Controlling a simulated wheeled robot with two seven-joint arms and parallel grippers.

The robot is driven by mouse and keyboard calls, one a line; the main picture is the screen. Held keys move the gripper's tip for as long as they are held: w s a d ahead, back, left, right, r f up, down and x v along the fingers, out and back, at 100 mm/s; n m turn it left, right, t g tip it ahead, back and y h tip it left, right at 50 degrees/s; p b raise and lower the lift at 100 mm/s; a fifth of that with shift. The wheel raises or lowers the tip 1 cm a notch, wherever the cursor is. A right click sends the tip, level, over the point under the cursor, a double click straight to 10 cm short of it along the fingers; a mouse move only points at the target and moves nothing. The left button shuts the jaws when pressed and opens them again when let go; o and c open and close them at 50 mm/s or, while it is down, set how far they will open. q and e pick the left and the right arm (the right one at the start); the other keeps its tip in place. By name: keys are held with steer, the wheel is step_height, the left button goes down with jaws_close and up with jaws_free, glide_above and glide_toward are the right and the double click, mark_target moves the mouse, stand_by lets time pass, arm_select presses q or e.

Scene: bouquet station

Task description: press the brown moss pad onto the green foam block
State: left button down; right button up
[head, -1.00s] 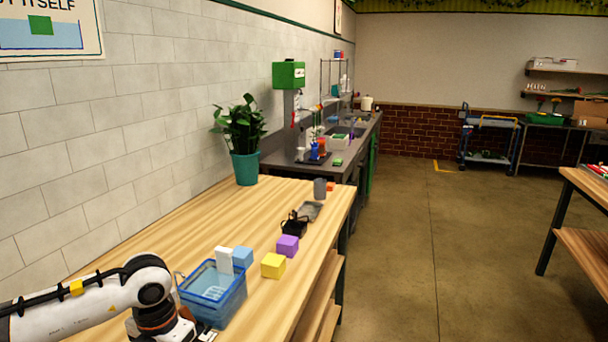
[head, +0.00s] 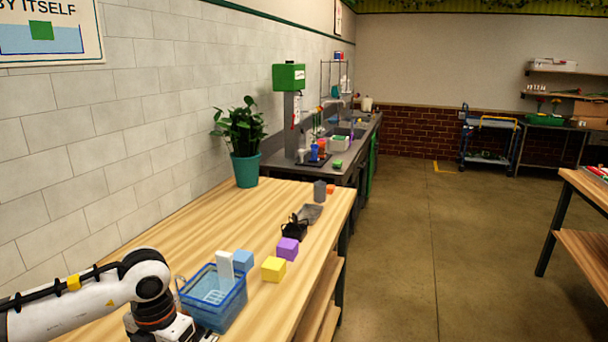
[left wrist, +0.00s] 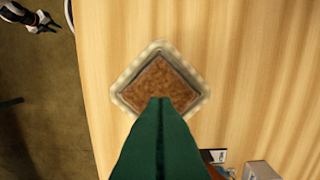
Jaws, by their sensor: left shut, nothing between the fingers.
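The brown moss pad (left wrist: 160,82) lies flat inside a pale, see-through square dish (left wrist: 125,94) on the wooden table in the left wrist view. My left gripper (left wrist: 159,102) shows there as green fingers, shut and empty. Its tips overlap the pad's near corner in the picture; whether they touch it I cannot tell. In the head view only my left arm and wrist show at the bottom left; the fingertips are out of frame. I cannot make out a green foam block on this table, and anything under the pad is hidden.
A blue basket (head: 222,312) stands right of my left wrist. Blue (head: 242,260), yellow (head: 273,268) and purple (head: 288,248) blocks lie beyond it. A potted plant (head: 246,170) stands by the wall. A black-and-white part (left wrist: 30,17), possibly my right gripper, shows over the floor.

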arm_select(q)
steer(key=shift+r+p, duration=1.05)
steer(key=shift+r, duration=1.2)
steer(key=shift+f, duration=0.1)
